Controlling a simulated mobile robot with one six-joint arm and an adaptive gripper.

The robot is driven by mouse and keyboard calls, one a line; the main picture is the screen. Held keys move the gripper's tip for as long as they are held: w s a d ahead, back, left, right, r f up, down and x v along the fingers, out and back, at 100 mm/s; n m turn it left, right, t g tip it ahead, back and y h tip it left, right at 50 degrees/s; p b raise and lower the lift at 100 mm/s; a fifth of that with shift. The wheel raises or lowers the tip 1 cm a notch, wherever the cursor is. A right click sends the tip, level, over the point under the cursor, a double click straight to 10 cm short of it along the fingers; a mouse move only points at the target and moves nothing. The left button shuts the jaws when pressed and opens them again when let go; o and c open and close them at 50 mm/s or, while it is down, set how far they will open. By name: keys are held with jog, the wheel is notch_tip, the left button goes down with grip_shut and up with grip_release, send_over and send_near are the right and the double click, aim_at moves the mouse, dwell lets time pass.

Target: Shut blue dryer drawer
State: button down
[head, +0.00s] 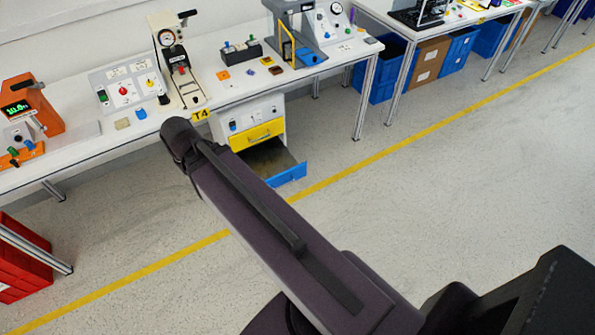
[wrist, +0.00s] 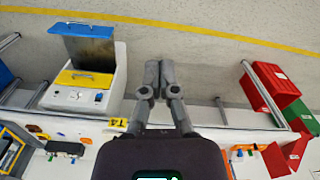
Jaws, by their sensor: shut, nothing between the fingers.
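The blue dryer drawer (head: 286,175) is pulled well out at floor level, below the yellow drawer (head: 257,135) of the white dryer unit (head: 262,113) under the bench. The drawer's dark, brownish interior shows. In the wrist view the blue drawer front (wrist: 84,28) is at the upper left, with a handle on it, and the yellow drawer (wrist: 85,78) looks shut. My gripper (wrist: 159,66) is shut and empty, to the right of the dryer unit and apart from it. In the head view my arm hides the gripper and part of the drawer's left side.
The white bench (head: 345,50) marked T4 carries several devices and stands over the dryer. A bench leg (head: 366,98) is to its right. Red crates (wrist: 275,85) are at the wrist view's right. The floor (head: 440,185) before the drawer is clear, with a yellow line (head: 330,183).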

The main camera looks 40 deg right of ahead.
jog(key=w+d+f+m+t+b, duration=0.1)
jog(key=w+d+f+m+b, duration=0.4)
jog(key=d+f+m+b, duration=0.65)
jog(key=w+d+f+m+t+b, duration=0.1)
jog(key=w+d+f+m+b, duration=0.55)
jog(key=d+f+b, duration=0.65)
jog(key=s+d+f+m+t+b, duration=0.1)
jog(key=s+d+f+m+b, duration=0.1)
jog(key=d+f+m+b, duration=0.8)
jog(key=s+d+f+m+t+h+b, duration=0.1)
jog(key=s+d+f+m+b, duration=0.1)
jog(key=d+f+m+b, duration=0.8)
jog(key=d+f+b, duration=0.2)
jog(key=d+b, duration=0.1)
jog(key=d, duration=0.4)
jog(key=shift+f+b, duration=0.3)
jog(key=shift+f, duration=0.1)
jog(key=shift+f, duration=0.2)
jog(key=b, duration=0.9)
send_near(297, 171)
notch_tip(297, 171, down, 5)
jog(key=s, duration=0.2)
jog(key=shift+w+d, duration=0.15)
jog(key=shift+w, duration=1.7)
